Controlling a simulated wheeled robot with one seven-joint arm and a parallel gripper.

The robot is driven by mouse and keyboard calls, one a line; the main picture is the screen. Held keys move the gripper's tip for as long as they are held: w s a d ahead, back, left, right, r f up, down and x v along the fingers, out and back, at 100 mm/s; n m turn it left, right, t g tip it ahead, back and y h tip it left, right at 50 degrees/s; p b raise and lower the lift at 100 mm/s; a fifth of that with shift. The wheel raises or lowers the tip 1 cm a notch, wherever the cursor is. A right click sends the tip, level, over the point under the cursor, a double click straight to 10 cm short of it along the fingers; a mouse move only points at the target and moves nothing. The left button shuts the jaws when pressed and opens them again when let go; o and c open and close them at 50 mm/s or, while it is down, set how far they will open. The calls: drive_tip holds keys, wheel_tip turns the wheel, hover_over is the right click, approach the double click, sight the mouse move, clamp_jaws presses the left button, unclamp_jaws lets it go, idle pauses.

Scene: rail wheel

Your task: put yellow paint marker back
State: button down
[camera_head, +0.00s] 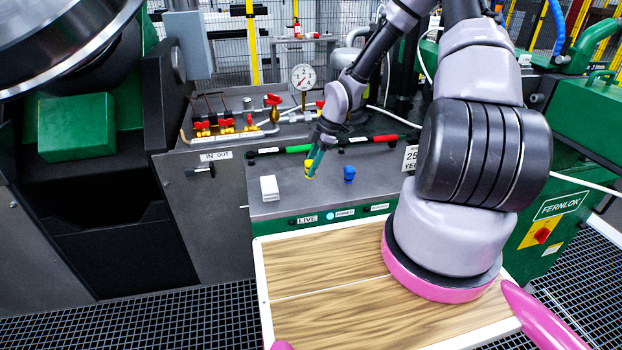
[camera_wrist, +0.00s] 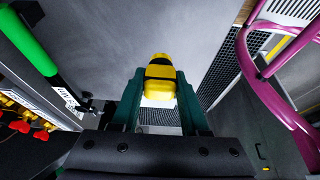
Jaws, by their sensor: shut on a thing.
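My gripper (camera_head: 314,166) points down over the grey bench top. Its teal fingers also show in the wrist view (camera_wrist: 160,100), closed on both sides of the yellow paint marker (camera_wrist: 159,72). The marker has a yellow top with a dark band and a white part below. In the head view only a bit of yellow marker (camera_head: 309,167) shows beside the fingers. I cannot tell whether its lower end touches the bench. A blue capped piece (camera_head: 349,173) stands on the bench just right of my gripper.
A white block (camera_head: 269,188) sits left of my gripper on the bench top (camera_head: 325,195). Behind lie a green bar (camera_head: 298,149) and a red bar (camera_head: 385,138). Red-handled valves (camera_head: 212,124) and a dial gauge (camera_head: 303,76) stand at the back. A wooden board (camera_head: 330,262) is in front.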

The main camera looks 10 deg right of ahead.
wheel_tip(320, 180, down, 4)
drive_tip(key=shift+f, duration=0.2)
drive_tip(key=shift+c, duration=2.1)
unclamp_jaws()
drive_tip(key=shift+r, duration=0.1)
drive_tip(key=s+d+r+m+h, duration=0.1)
drive_tip(key=d+r+m, duration=0.15)
drive_tip(key=r, duration=0.55)
drive_tip(key=s+d+r+m+t+h, duration=0.1)
drive_tip(key=s+d+r+m+h, duration=0.15)
drive_tip(key=r, duration=0.55)
drive_tip(key=d+r+m+h, duration=0.1)
drive_tip(key=d+r+m, duration=0.15)
drive_tip(key=r, duration=0.55)
drive_tip(key=s+a+r+m+t+y, duration=0.1)
drive_tip(key=s+r+m+t, duration=0.2)
drive_tip(key=s+r+m, duration=0.4)
drive_tip(key=s+a+r+m+t+y, duration=0.1)
drive_tip(key=s+r+m+t, duration=0.2)
drive_tip(key=s+r+m, duration=0.4)
drive_tip(key=s+r, duration=0.5)
drive_tip(key=r, duration=0.5)
drive_tip(key=shift+r+m, duration=0.2)
drive_tip(key=shift+m, duration=0.15)
